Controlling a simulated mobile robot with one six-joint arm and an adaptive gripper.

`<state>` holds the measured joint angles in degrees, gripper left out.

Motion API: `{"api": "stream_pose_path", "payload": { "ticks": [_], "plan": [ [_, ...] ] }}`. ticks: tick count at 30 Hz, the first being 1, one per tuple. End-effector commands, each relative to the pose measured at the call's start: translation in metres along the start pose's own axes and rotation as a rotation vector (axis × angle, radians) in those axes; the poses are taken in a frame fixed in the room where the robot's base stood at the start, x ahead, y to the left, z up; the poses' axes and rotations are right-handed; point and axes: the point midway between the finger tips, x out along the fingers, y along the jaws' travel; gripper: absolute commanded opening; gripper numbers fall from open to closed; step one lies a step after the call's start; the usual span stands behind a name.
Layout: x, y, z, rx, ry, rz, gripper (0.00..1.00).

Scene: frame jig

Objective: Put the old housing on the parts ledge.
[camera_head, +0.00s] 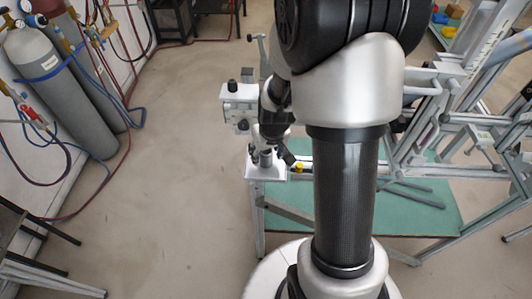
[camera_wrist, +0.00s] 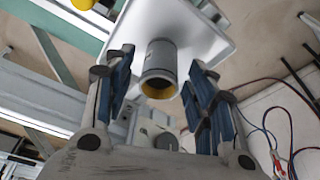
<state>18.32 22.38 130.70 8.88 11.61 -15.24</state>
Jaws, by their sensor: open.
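The old housing (camera_wrist: 161,66) is a short grey cylinder with a yellow inner rim, seen in the wrist view. It also shows in the head view (camera_head: 265,157). It stands on a small white plate with a raised rim, which looks like the parts ledge (camera_wrist: 216,45); the ledge is also in the head view (camera_head: 269,175). My gripper (camera_wrist: 162,62) is open, with one finger on each side of the housing. Gaps show between the fingers and the housing in the wrist view. My arm hides part of the frame beside the ledge.
A yellow knob (camera_head: 299,167) sits just right of the ledge. A white fixture block (camera_head: 239,103) stands behind it. The metal frame (camera_head: 425,130) and green mat (camera_head: 440,205) fill the right. Gas cylinders (camera_head: 60,95) stand at left. The floor between is clear.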

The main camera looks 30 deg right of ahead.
Motion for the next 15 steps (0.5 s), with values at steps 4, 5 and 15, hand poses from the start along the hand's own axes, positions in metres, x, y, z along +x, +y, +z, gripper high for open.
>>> {"api": "stream_pose_path", "payload": {
  "ticks": [4,5,15],
  "plan": [
    [-0.04,0.0,-0.003,0.0,0.006,0.001,0.51],
    [-0.046,0.0,-0.002,0.0,0.005,0.001,0.51],
    [-0.093,0.0,-0.001,0.0,0.001,0.0,0.51]
  ]
}}
